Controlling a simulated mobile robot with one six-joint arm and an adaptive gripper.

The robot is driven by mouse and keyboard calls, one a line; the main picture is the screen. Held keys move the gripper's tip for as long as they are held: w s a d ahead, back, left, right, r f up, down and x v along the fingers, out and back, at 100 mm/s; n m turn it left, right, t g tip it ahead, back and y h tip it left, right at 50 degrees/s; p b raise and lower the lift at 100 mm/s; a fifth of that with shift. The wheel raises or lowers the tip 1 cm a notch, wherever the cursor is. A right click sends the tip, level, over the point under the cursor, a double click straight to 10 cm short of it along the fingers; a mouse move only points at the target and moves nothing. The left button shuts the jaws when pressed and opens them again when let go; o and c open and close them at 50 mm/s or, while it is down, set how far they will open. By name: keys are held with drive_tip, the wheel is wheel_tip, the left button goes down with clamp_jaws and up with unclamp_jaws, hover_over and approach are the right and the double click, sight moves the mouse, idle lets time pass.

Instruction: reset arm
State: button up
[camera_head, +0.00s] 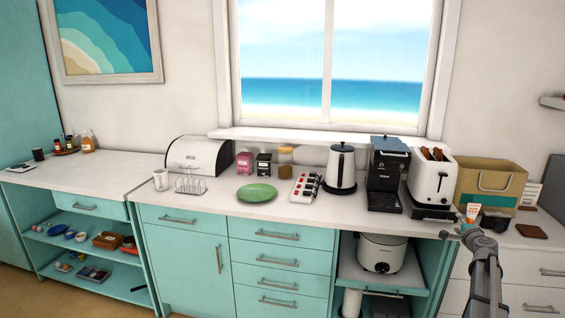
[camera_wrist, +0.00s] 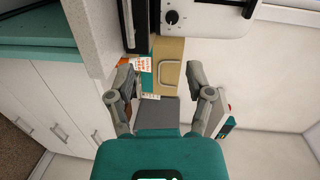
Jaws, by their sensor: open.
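My gripper (camera_wrist: 160,82) is open in the wrist view, its two dark fingertips spread wide with nothing held between them. In the head view my gripper (camera_head: 452,231) is small at the end of my grey arm, at the right, in front of the counter's front edge near the toaster. Its fingers are hard to make out there.
A white toaster (camera_head: 432,181) with toast, a black coffee machine (camera_head: 386,172) and a tan-and-teal box (camera_head: 490,186) stand close behind my gripper. A white-and-orange tube (camera_head: 472,212) is nearby. A slow cooker (camera_head: 382,252) sits on the shelf below.

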drive_tip(key=s+a+f+n+g+y+p, duration=0.1)
drive_tip(key=s+a+f+n+g+y, duration=0.2)
drive_tip(key=a, duration=0.8)
drive_tip(key=s+a+f+n+g+y+p, duration=0.1)
drive_tip(key=s+a+n+g+y+p, duration=0.3)
drive_tip(key=a, duration=0.8)
drive_tip(key=s+a+f+n+g+b, duration=0.15)
drive_tip(key=a+n, duration=0.35)
drive_tip(key=a, duration=0.6)
drive_tip(key=s+a+f+n+g+h+p, duration=0.1)
drive_tip(key=s+a+n+g+h+p, duration=0.1)
drive_tip(key=s+a, duration=0.4)
drive_tip(key=s+a+f+n+g+h+p, duration=0.1)
drive_tip(key=s+a+n+g, duration=0.4)
drive_tip(key=s, duration=1.1)
drive_tip(key=shift+s+a+f+g+h+p, duration=0.4)
drive_tip(key=shift+a+h+p, duration=0.3)
drive_tip(key=shift+a, duration=0.5)
